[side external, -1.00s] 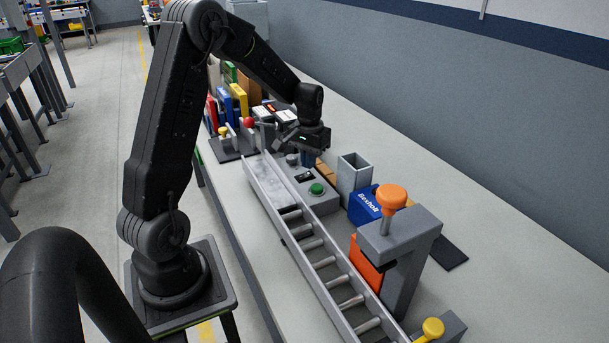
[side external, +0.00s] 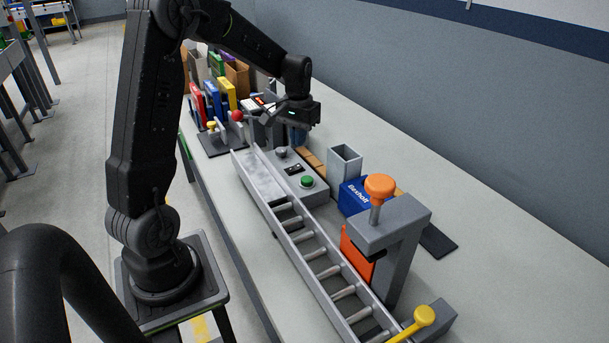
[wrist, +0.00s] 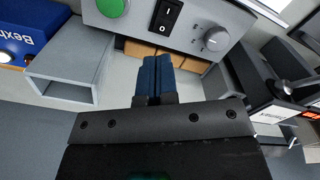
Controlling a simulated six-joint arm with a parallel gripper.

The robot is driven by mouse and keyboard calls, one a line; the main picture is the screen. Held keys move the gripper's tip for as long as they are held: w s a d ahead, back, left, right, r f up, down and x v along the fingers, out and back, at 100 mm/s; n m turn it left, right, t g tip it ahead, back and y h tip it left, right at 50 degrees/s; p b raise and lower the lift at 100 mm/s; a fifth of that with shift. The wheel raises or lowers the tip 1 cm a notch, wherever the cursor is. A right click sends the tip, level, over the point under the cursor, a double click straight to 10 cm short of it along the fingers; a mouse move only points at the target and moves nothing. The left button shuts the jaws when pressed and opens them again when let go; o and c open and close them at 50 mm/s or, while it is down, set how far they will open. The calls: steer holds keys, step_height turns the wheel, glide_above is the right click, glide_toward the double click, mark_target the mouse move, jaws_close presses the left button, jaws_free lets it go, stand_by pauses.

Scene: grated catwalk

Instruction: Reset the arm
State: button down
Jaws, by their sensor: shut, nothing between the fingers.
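My arm reaches over the workbench, and my gripper (side external: 298,137) hangs above the bench behind the grey control box (side external: 296,173). In the wrist view the two blue fingers (wrist: 156,76) are pressed together with nothing between them. The control box also shows in the wrist view (wrist: 186,22), with a green button (wrist: 113,6), a black rocker switch (wrist: 167,15) and a grey knob (wrist: 215,39). The fingers appear apart from the box. Brown blocks (wrist: 146,50) lie beyond the fingertips.
A roller conveyor (side external: 300,250) runs along the bench's near side. Coloured binders (side external: 212,100) stand at the back. The bench's right side is mostly clear.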

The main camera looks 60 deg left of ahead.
steer(key=s+d+r+m+t, duration=0.2)
steer(key=s+d+r, duration=0.35)
steer(key=d, duration=0.35)
steer(key=s+d+r+m+t, duration=0.2)
steer(key=s+d+r, duration=0.35)
steer(key=d, duration=0.35)
steer(key=s+d+m+t, duration=0.1)
steer(key=s+d+m, duration=0.1)
steer(key=s+d, duration=0.2)
steer(key=s, duration=0.2)
steer(key=shift+s+d+t, duration=0.3)
steer(key=shift+d, duration=0.1)
steer(key=w+a+f+n+g, duration=0.2)
steer(key=w+a+n, duration=0.5)
steer(key=a+n, duration=0.2)
steer(key=w+a+f+n+g, duration=0.2)
steer(key=w+a+n, duration=0.6)
steer(key=a, duration=0.5)
steer(key=shift+w+a+n, duration=0.3)
steer(key=shift+a+n, duration=0.1)
steer(key=shift+n, duration=0.1)
